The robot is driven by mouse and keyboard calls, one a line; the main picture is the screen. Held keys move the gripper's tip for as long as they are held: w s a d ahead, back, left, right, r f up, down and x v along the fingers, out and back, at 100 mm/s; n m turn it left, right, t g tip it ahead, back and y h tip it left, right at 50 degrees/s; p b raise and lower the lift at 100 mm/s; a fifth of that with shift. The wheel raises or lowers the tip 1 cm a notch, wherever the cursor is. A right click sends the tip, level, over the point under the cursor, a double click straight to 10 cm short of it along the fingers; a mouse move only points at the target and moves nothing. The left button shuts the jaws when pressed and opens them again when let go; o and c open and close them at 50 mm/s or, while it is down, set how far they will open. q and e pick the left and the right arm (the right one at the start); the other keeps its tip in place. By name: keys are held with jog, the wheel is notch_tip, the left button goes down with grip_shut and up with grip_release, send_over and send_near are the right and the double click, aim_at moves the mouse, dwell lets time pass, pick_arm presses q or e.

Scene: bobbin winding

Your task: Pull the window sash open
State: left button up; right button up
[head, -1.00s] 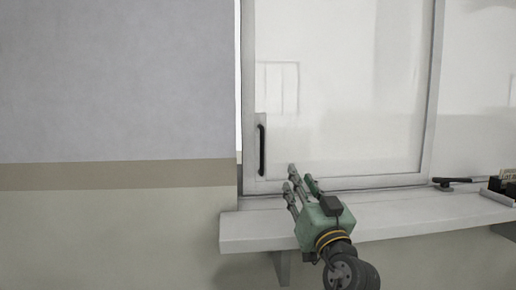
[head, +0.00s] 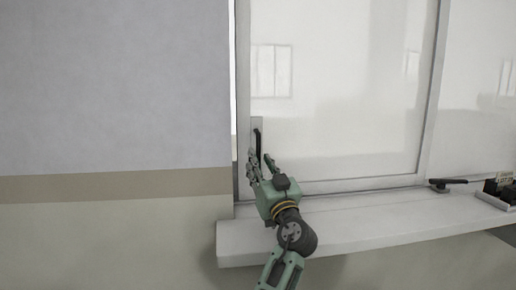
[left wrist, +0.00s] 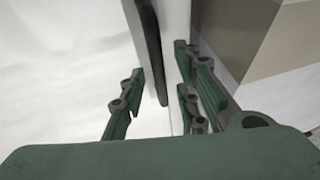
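The window sash (head: 340,100) is a large pale pane in a light frame above a white sill. A dark vertical handle (head: 257,138) is on its lower left side, and a narrow bright strip shows between the sash's left edge and the wall. My left gripper (head: 260,156) is at the handle's lower part. In the left wrist view, my left gripper (left wrist: 160,76) is open, with fingers on both sides of the dark handle (left wrist: 150,50) and visible space around it. The handle's lower end is partly hidden by the fingers in the head view. My right gripper is not in view.
The white sill (head: 370,222) juts out below the window, under my left gripper. A dark tool (head: 447,184) and a small tray (head: 497,199) holding dark items sit at its right end. A grey and beige wall (head: 115,90) fills the left.

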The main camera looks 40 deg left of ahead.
pick_arm(q)
jog(key=shift+w+a+r+p, duration=0.3)
jog(key=shift+w+a+r, duration=0.05)
jog(key=shift+a+r, duration=0.3)
jog(key=shift+w+a+f, duration=0.1)
jog(key=shift+w+a, duration=0.05)
jog(key=shift+a, duration=0.1)
jog(key=shift+c, duration=0.5)
grip_shut()
